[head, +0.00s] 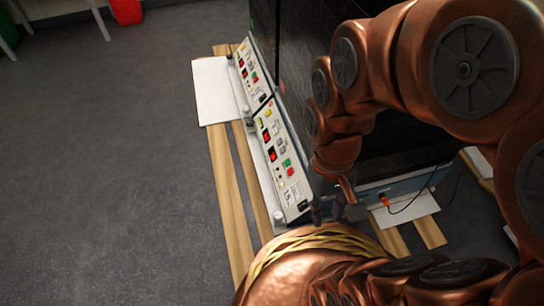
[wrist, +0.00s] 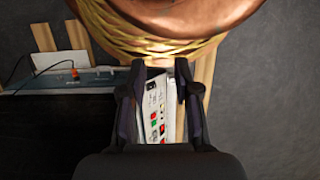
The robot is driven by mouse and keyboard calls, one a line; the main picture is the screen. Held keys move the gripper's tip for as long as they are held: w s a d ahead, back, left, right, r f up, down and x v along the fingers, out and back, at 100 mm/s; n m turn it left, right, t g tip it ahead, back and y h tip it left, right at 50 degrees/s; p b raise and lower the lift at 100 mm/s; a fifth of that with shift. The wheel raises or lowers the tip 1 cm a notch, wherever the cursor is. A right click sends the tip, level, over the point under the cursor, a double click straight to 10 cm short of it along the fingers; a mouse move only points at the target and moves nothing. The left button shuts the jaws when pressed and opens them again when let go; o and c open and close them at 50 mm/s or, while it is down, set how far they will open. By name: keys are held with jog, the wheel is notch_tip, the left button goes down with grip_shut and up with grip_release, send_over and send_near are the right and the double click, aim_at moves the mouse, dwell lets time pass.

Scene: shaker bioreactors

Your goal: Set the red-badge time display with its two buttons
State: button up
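A near control panel (head: 283,165) runs along the side of the dark cabinet. It is pale, with a small yellow-green window, red displays (head: 271,154), a green button (head: 287,162) and a red button (head: 290,171). My gripper (head: 338,208) is beside the near panel's close end. In the wrist view my gripper (wrist: 158,72) is open and empty, with the panel (wrist: 153,108) showing between its fingers.
The dark cabinet (head: 305,60) stands on wooden slats (head: 233,190). A white board (head: 213,90) lies left of the far panel. A blue-grey strip with an orange plug (head: 385,201) and cable is right of my gripper.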

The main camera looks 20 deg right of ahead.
grip_shut()
dwell(1.2)
